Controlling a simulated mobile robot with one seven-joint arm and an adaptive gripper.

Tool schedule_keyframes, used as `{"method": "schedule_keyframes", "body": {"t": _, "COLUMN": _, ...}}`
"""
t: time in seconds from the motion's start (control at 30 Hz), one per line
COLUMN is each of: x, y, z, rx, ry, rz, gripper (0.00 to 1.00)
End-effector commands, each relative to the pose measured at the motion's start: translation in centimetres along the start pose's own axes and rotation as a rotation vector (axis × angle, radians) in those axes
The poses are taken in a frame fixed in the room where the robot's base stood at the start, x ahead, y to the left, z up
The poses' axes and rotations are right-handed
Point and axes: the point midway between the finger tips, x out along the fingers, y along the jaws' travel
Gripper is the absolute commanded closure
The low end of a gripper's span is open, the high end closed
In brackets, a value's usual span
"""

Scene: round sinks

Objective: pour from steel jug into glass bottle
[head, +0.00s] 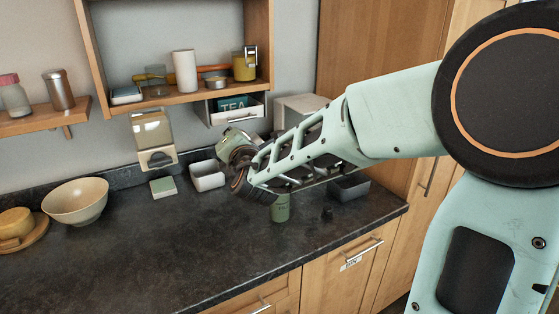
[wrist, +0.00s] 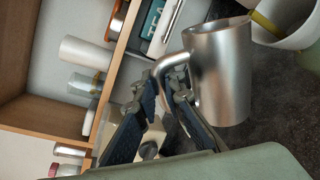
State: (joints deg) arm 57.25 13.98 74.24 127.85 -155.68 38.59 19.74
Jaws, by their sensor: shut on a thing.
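The steel jug (wrist: 222,80) fills the middle of the wrist view. My gripper (wrist: 166,92) is shut on its handle. The shelf stands sideways in that view while the jug's rim points to the top, so the jug looks tipped far over. Its inside and any stream are not visible. In the head view my gripper (head: 236,142) is at the far end of the arm, above the counter, and the jug is mostly hidden there. A green bottle (head: 281,209), probably the glass bottle, stands upright on the counter below my forearm, its top hidden by the arm.
A white container (head: 208,176) and a green sponge (head: 163,187) are left of the bottle; a dark grey tray (head: 349,187) is to its right. A wooden shelf (head: 187,96) hangs behind. A bowl (head: 76,202) stands at left. The front counter is clear.

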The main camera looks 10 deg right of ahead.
Motion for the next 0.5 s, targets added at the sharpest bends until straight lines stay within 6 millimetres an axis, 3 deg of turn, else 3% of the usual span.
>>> {"method": "schedule_keyframes", "body": {"t": 0.5, "x": -0.03, "y": 0.32, "z": 0.58, "rx": 0.053, "ry": 0.009, "rz": 0.002, "gripper": 1.00}}
